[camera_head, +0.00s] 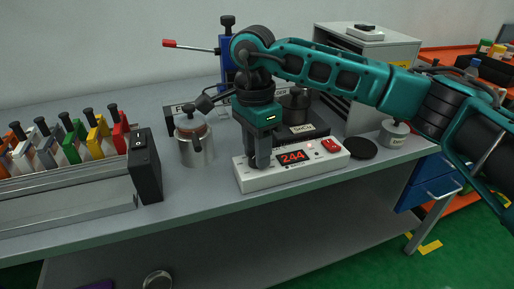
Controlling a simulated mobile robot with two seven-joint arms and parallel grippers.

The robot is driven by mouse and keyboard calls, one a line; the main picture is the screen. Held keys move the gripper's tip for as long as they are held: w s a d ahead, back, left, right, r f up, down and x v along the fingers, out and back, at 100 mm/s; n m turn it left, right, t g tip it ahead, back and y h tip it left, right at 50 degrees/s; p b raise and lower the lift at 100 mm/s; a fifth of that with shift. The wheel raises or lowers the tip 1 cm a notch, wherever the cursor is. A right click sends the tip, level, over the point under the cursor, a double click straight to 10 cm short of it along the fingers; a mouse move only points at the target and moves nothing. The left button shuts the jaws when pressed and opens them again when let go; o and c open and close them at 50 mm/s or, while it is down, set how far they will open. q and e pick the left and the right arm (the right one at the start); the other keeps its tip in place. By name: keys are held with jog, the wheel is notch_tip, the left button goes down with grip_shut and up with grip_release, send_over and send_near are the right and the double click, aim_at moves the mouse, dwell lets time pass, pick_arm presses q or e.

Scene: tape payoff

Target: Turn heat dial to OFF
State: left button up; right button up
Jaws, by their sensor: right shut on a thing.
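The white control box (252,183) sits near the front edge of the grey bench. Its red display (292,156) reads 244, and a red switch (331,146) is at its right end. My right gripper (261,163) points straight down over the left part of this box. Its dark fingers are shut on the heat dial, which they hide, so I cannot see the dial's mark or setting. My left gripper is not in view.
A steel pot (194,150) stands just left of the box, and a black pot (296,106) behind it. A black disc (361,148) and a lidded metal jar (394,133) are to the right. Colored clamps and a black box (145,170) are at left.

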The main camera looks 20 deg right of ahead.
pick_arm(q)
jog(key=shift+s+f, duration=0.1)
pick_arm(e)
jog(key=o, duration=1)
jog(key=shift+r, duration=0.15)
pick_arm(q)
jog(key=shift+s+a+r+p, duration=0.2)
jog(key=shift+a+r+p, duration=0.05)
jog(key=shift+p, duration=0.55)
pick_arm(e)
jog(key=r, duration=1.2)
jog(key=shift+w+a+r, duration=0.1)
jog(key=shift+w+r, duration=0.25)
jog(key=shift+s, duration=0.1)
